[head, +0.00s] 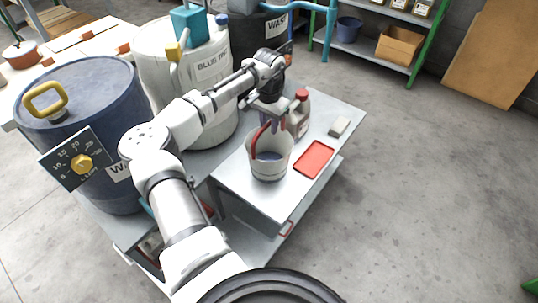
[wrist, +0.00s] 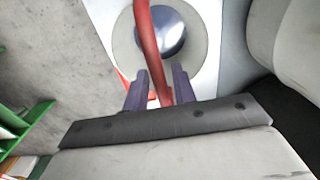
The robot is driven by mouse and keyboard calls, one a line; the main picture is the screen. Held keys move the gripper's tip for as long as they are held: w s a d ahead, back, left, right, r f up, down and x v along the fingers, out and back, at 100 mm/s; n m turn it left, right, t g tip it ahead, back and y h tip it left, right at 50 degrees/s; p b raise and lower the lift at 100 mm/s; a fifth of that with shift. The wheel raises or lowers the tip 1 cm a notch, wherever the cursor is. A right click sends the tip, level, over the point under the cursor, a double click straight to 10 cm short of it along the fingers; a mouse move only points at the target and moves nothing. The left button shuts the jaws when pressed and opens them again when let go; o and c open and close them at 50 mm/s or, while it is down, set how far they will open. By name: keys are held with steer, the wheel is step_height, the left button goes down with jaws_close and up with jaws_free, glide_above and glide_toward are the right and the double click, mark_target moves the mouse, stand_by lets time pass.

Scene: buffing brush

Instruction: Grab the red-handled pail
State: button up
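The pail (head: 270,164) is a whitish bucket with a red handle (head: 256,137), standing upright on the grey cart top. In the wrist view the pail (wrist: 208,62) lies beyond my fingers, with a blue-grey round area inside it. My gripper (head: 270,124) is above the pail at the raised handle. In the wrist view the red handle (wrist: 147,40) runs down between the two purple fingers of my gripper (wrist: 160,85). The fingers are apart, with visible gaps beside the handle. Whether either finger touches it is unclear.
A grey jug with a red cap (head: 299,115) stands close behind the pail. Large drums, one blue (head: 85,100), crowd the left. Open floor (head: 430,190) lies right of the cart (head: 235,180).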

jaws_close()
steer(key=shift+r, duration=0.1)
stand_by(1.1)
